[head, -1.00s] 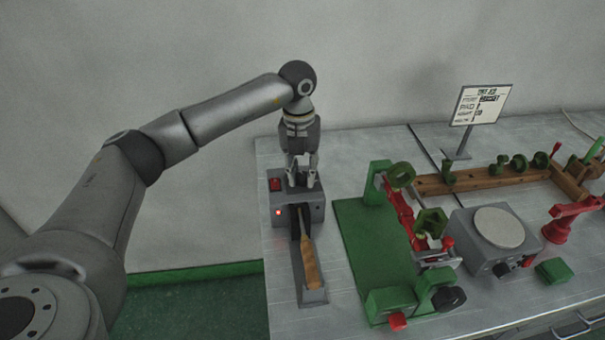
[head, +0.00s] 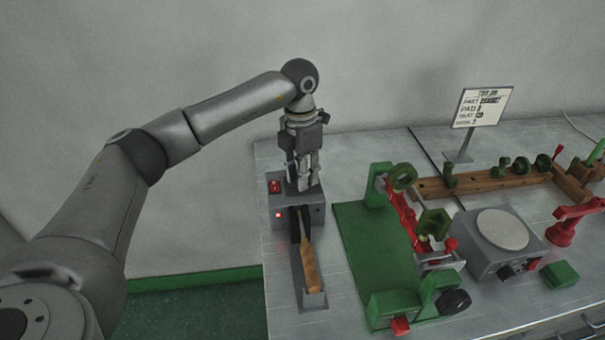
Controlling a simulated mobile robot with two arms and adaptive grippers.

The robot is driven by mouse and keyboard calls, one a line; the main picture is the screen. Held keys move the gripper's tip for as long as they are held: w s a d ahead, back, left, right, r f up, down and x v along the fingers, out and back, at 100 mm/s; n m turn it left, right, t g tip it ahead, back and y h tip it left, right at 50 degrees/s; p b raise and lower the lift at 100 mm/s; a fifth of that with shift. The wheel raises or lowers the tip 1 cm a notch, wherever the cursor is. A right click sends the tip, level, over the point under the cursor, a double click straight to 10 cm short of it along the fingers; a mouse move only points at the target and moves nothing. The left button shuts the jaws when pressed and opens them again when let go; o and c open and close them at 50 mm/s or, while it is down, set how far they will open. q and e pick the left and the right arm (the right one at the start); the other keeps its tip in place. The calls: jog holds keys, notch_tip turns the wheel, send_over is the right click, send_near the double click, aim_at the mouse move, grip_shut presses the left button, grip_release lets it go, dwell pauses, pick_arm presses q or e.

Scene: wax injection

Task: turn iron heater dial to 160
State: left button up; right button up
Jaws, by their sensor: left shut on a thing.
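The iron heater (head: 312,212) is a grey box at the left of the bench, with a red switch and a lit red light on its left side. An iron with a wooden handle (head: 310,268) rests in the cradle in front of it. My left gripper (head: 302,187) points down onto the heater's top, with its fingers shut at the spot where the dial sits. The dial is hidden by the fingers, so its setting cannot be read. My right gripper is not in view.
To the right are a green mat (head: 366,250) with a red and green clamp fixture (head: 410,215), a grey unit with a round plate (head: 502,229), and a wooden rail (head: 480,181). A sign (head: 481,107) stands behind. The wall is close behind the arm.

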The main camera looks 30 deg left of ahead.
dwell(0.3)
pick_arm(q)
jog(key=o, duration=1.1)
jog(key=shift+c, duration=0.2)
notch_tip(320, 180, up, 12)
jog(key=shift+w+a, duration=0.15)
jog(key=shift+a, duration=0.1)
